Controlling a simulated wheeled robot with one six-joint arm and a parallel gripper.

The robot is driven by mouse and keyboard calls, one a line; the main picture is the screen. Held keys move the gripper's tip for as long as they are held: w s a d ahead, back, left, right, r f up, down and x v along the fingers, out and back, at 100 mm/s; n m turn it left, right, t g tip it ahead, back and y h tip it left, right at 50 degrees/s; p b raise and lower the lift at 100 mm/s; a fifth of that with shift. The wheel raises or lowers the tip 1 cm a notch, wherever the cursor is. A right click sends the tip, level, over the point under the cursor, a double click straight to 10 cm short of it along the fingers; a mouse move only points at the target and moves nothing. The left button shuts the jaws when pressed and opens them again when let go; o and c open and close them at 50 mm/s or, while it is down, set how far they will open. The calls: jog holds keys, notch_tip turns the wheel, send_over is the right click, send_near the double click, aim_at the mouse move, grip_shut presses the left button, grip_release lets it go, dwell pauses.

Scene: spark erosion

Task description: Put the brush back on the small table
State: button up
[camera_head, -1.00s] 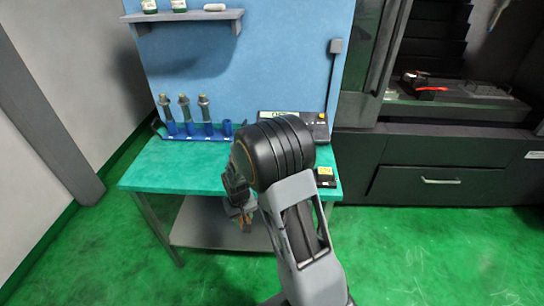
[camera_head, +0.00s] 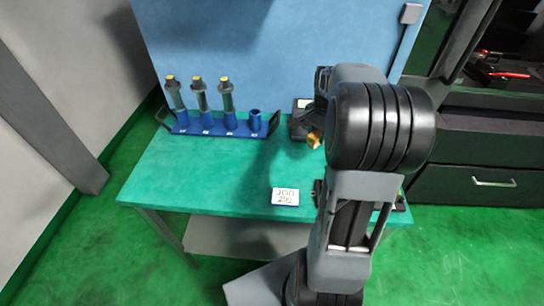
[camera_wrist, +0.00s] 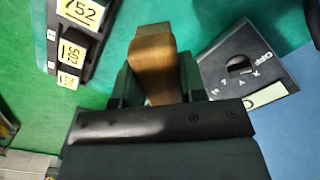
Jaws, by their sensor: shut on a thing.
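The brush shows in the wrist view as a brown, wood-coloured block (camera_wrist: 153,60) between the two dark fingers of my gripper (camera_wrist: 156,82). My gripper is shut on it. In the head view a small tan part of the brush (camera_head: 314,140) shows beside the black arm joint, over the back right of the small table. The small table (camera_head: 180,185) has a green top. My arm hides much of its right side and most of the gripper in the head view. I cannot tell whether the brush touches the tabletop.
A blue rack (camera_head: 190,128) with several tool holders stands at the table's back left. A white job card (camera_head: 285,197) lies near the front edge. A black control box (camera_wrist: 245,70) is close to the brush. A black strip with numbered cards (camera_wrist: 75,45) is opposite. The table's left front is clear.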

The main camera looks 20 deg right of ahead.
jog(key=w+a+f+p, duration=0.1)
jog(key=w+a+f, duration=0.3)
jog(key=a, duration=0.3)
send_over(277, 167)
jog(key=f, duration=0.4)
jog(key=shift+s+d+f, duration=0.1)
jog(key=shift+d, duration=0.25)
jog(key=f, duration=0.3)
jog(key=shift+w+a+f+p, duration=0.2)
jog(key=shift+a+p, duration=0.1)
jog(key=shift+a, duration=0.1)
jog(key=shift+f, duration=0.35)
jog(key=shift+f, duration=0.15)
jog(key=o, duration=0.9)
